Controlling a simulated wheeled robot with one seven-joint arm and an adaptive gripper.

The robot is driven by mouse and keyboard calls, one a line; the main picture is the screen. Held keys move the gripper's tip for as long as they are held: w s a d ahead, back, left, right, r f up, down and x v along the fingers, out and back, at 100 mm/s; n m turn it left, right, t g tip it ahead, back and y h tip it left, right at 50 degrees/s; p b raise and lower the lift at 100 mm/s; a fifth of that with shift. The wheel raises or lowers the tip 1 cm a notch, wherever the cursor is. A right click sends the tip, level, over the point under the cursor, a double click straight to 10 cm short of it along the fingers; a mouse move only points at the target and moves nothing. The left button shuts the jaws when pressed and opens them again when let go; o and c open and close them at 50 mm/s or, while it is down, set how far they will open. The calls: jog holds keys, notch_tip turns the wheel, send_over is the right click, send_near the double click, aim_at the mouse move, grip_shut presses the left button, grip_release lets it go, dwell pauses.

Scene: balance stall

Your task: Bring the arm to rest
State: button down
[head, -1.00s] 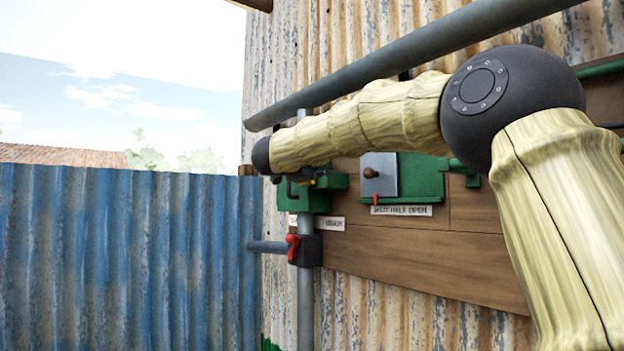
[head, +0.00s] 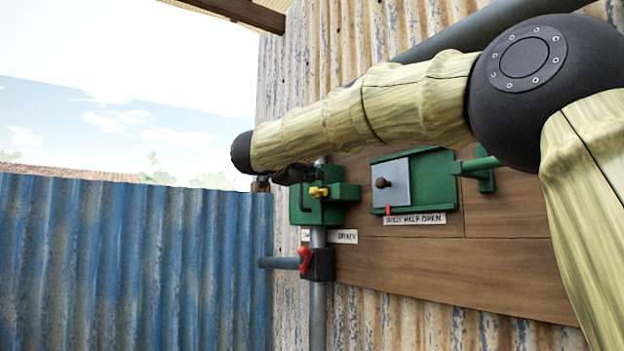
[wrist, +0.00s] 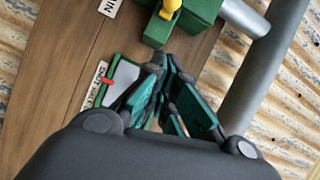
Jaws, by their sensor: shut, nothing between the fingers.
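My gripper shows in the wrist view (wrist: 162,66) with its dark green and black fingers closed and nothing between them. It is in front of the wooden board, between the small panel with the red marker and the green block with the yellow knob. In the head view my bent arm reaches from the right toward the left, and the dark gripper (head: 294,174) is partly seen under its far end, close to the green block. Whether it touches anything there I cannot tell.
A green block (head: 345,192) with a yellow knob (head: 318,191) and a green panel with a grey plate (head: 392,183) are on the wooden board (head: 440,265). A red-handled valve (head: 304,262) is on the pipe below. A blue corrugated fence (head: 130,270) stands left.

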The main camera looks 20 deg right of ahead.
jog(key=w+f+n+t+y, duration=0.1)
jog(key=w+f+n, duration=0.25)
jog(key=f, duration=0.95)
jog(key=w+a+f+n+y+b, duration=0.1)
jog(key=w+f+n, duration=0.25)
jog(key=f, duration=1.05)
jog(key=w+f+n+t+y, duration=0.1)
jog(key=w+f+n, duration=0.25)
jog(key=f, duration=0.95)
jog(key=s+a+f+n+g+y+b, duration=0.15)
jog(key=s+f+n, duration=0.25)
jog(key=f, duration=1.5)
jog(key=s+f+n+y, duration=0.3)
jog(key=s+f, duration=0.2)
jog(key=f, duration=1.3)
jog(key=s+f+n+g+y+b, duration=0.1)
jog(key=s+f+n+g+y, duration=0.35)
jog(key=s+f, duration=2.25)
jog(key=s+f+n+g, duration=0.1)
jog(key=s+f+g, duration=0.2)
jog(key=s, duration=1.2)
jog(key=s+a+f+n+g+y+b, duration=0.1)
jog(key=s+f+g, duration=0.3)
jog(key=s, duration=1)
jog(key=shift+s+f+n, duration=0.4)
jog(key=shift+f+n, duration=0.3)
jog(key=shift+f, duration=0.2)
